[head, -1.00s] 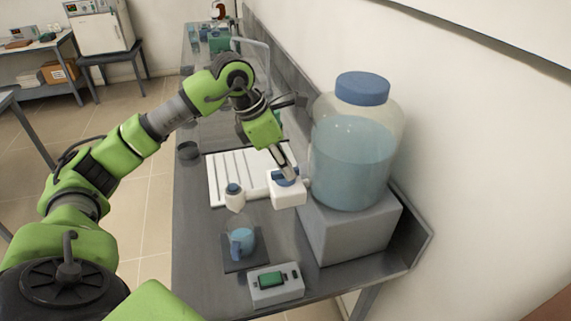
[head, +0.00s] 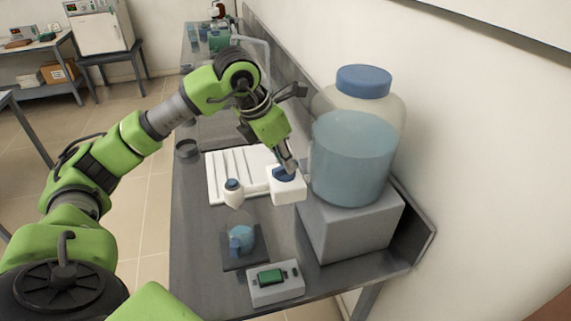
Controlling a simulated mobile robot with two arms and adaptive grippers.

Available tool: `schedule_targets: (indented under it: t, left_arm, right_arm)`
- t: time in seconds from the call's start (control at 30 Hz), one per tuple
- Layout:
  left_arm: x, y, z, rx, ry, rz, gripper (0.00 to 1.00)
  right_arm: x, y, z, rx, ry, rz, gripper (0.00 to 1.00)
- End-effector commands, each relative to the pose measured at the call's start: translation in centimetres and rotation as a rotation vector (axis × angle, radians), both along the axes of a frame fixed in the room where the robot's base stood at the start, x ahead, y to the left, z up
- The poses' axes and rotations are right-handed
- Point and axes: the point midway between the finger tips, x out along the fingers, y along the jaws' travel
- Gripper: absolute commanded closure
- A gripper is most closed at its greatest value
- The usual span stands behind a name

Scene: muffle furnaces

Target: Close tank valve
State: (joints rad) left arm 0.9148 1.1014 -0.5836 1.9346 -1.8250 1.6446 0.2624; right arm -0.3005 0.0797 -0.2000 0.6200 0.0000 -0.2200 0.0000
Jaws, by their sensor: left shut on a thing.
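A small white piece with a blue top (head: 233,192) stands left of the block. Below it, a glass beaker (head: 241,239) holds blue liquid. My right gripper is not in view.
The tank stands on a grey block (head: 350,228) beside the wall. The beaker sits on a dark plate (head: 245,262), with a grey device with a green display (head: 275,284) in front. A white ribbed tray (head: 217,173) lies behind. The bench's left edge is near.

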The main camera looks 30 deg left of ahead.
Motion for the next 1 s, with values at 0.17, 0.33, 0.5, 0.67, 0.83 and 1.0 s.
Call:
schedule_targets:
  t: [0.17,0.33,0.5,0.67,0.83,1.0]
  left_arm:
    - [0.1,-0.1,0.0,0.001,-0.008,0.165,1.00]
    - [0.1,-0.1,0.0,-0.001,-0.007,0.326,1.00]
    - [0.2,-0.1,0.1,-0.001,-0.007,0.488,1.00]
    - [0.1,0.0,0.1,-0.001,-0.007,0.640,1.00]
    - [0.1,0.1,0.4,-0.001,-0.007,0.802,1.00]
    - [0.1,0.1,0.6,0.000,-0.006,0.951,1.00]
  right_arm:
    - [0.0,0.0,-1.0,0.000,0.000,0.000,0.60]
    - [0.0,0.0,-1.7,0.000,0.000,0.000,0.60]
    - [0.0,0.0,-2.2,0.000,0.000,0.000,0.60]
    - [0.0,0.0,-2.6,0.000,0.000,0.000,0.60]
    - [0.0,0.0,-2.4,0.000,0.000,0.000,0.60]
    - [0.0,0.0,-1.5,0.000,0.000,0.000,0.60]
